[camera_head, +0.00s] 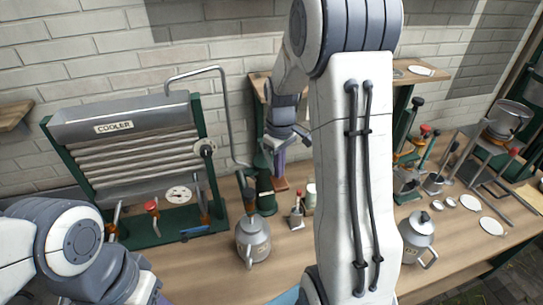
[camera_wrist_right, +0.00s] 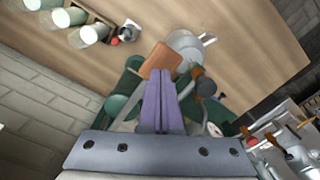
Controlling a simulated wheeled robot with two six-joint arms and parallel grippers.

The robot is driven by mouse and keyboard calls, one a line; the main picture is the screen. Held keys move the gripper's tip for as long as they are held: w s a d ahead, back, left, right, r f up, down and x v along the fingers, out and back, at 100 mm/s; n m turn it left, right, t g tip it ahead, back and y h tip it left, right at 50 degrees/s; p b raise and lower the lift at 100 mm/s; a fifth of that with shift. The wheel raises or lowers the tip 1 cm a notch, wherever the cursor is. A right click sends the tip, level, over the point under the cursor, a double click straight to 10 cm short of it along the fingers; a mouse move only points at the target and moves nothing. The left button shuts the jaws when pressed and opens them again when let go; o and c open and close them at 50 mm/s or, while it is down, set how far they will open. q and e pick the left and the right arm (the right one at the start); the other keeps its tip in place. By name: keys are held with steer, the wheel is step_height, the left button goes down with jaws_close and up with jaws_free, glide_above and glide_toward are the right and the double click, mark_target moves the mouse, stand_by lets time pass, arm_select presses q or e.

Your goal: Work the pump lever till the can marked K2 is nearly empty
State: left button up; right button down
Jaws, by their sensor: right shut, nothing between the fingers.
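My right gripper (camera_head: 279,160) is shut and empty, reaching down behind the grey can beside the cooler. Its purple fingers (camera_wrist_right: 159,105) are together in the right wrist view. A brown flat piece (camera_head: 281,184) lies just below them; in the wrist view it (camera_wrist_right: 161,60) shows past the fingertips. Whether they touch it, I cannot tell. A green cylinder (camera_head: 266,194), seemingly part of the pump, stands beside it. Which part is the lever is unclear. One grey can (camera_head: 254,240) stands in front, another (camera_head: 418,232) to the right. No K2 mark is readable. My left gripper is out of view.
The cooler (camera_head: 130,150) stands at left with a bent pipe (camera_head: 224,105) beside it. At right are a pot (camera_head: 508,118) on a stand, tools and white discs (camera_head: 491,226). Bare bench lies in front.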

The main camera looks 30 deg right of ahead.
steer(key=shift+f, duration=0.15)
stand_by(0.3)
step_height(320, 180, down, 11)
steer(key=b, duration=0.8)
step_height(320, 180, up, 11)
steer(key=p, duration=1)
step_height(320, 180, down, 11)
steer(key=b, duration=0.8)
step_height(320, 180, up, 11)
steer(key=p, duration=0.9)
steer(key=shift+p, duration=0.4)
